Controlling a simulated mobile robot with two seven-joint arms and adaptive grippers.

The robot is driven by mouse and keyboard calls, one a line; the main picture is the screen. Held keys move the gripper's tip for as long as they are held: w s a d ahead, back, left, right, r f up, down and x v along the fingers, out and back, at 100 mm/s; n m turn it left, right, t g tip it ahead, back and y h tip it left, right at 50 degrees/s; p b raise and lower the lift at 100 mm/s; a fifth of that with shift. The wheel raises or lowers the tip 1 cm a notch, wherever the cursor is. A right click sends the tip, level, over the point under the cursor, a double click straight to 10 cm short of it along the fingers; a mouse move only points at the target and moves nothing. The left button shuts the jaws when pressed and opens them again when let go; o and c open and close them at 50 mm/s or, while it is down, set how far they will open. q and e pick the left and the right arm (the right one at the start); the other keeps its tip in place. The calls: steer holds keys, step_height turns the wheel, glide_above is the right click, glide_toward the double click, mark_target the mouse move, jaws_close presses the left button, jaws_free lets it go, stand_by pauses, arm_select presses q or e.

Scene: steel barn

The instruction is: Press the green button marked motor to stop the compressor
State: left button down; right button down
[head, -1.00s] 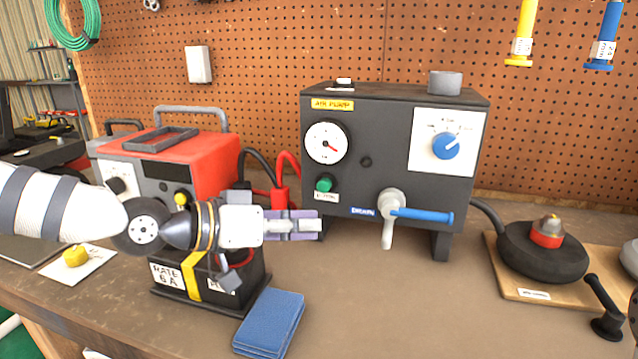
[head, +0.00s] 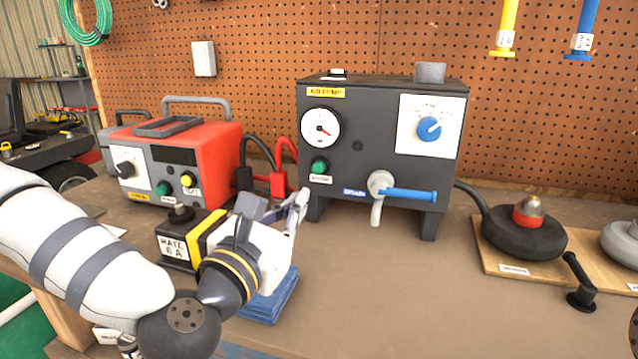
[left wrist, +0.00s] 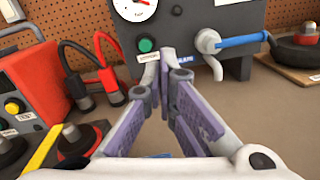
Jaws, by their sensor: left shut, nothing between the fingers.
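The compressor is a dark box (head: 345,125) with a yellow label, standing on the bench. A round green button (head: 320,166) is on its front, below the gauge (head: 320,128), with a small white label beneath that I cannot read clearly. The button also shows in the left wrist view (left wrist: 145,45). My left gripper (head: 303,196) is shut and empty, its fingers pointing towards the box from below and slightly left of the button. In the left wrist view the fingertips (left wrist: 168,60) appear just below and right of the button, apparently apart from it. My right gripper is not in view.
A blue lever (head: 408,195) on a grey tap sticks out right of the button. A red charger (head: 215,150) with its own green button (head: 163,188) stands left. A black battery-like box (head: 175,248) and blue pads (head: 270,305) lie near my left arm. Bench front centre is clear.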

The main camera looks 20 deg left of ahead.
mark_target(319, 170)
arm_select(q)
steer(key=n, duration=0.1)
steer(key=s+a+n+y, duration=0.1)
steer(key=n, duration=0.1)
steer(key=shift+f+y, duration=0.3)
steer(key=shift+f, duration=0.1)
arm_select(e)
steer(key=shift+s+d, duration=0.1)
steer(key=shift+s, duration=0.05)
